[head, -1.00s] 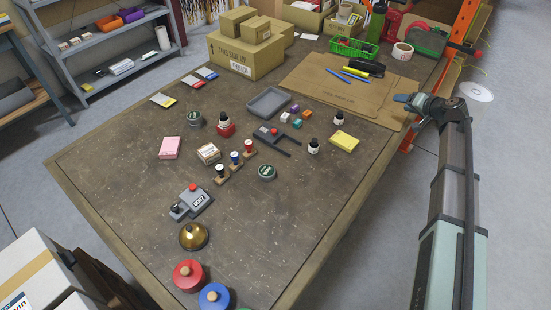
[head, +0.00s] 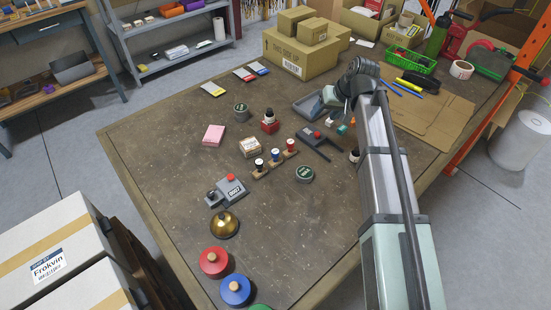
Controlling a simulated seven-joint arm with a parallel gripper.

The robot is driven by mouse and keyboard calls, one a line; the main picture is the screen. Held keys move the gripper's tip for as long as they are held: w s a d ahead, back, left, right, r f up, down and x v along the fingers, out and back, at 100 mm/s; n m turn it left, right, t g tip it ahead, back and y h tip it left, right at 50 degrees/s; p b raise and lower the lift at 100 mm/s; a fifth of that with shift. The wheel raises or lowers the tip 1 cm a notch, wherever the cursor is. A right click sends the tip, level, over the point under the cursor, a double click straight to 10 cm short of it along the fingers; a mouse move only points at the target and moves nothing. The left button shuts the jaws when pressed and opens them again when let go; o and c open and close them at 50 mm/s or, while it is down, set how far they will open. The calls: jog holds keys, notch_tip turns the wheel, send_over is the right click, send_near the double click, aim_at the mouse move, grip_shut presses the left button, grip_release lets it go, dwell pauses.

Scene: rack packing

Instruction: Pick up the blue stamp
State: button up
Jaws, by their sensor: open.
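My gripper (head: 333,99) is above the table near the grey tray (head: 304,108), to the right of and beyond the stamps. It is open and apart from the blue stamp. My wrist hides part of the tray and the small blocks there.
A grey stapler-like device (head: 317,140) lies right of the stamps, a green-lidded tin (head: 304,174) in front. A numbering device (head: 228,190), brass bell (head: 224,225) and round red (head: 214,262) and blue (head: 237,290) wooden-knobbed pieces stand nearer. Bare tabletop lies right of the bell.

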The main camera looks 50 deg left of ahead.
aim_at(275, 151)
jog(key=s+a+r+n+h, duration=0.1)
jog(key=s+a+h, duration=0.1)
jog(key=s, duration=0.7)
jog(key=s+a+r+n+h, duration=0.1)
jog(key=s+r+h, duration=0.1)
jog(key=s, duration=0.7)
jog(key=shift+t, duration=0.4)
jog(key=f, duration=0.5)
jog(key=w+a+f, duration=0.1)
jog(key=f, duration=0.2)
jog(key=shift+a+f, duration=0.1)
jog(key=shift+f, duration=0.1)
jog(key=shift+w+a+f, duration=0.1)
jog(key=shift+w+f, duration=0.05)
jog(key=shift+f, duration=0.75)
jog(key=shift+w+a+f, duration=0.1)
jog(key=shift+f, duration=0.75)
jog(key=shift+w+a+f, duration=0.1)
jog(key=shift+w+f, duration=0.05)
jog(key=shift+f, duration=0.75)
grip_shut()
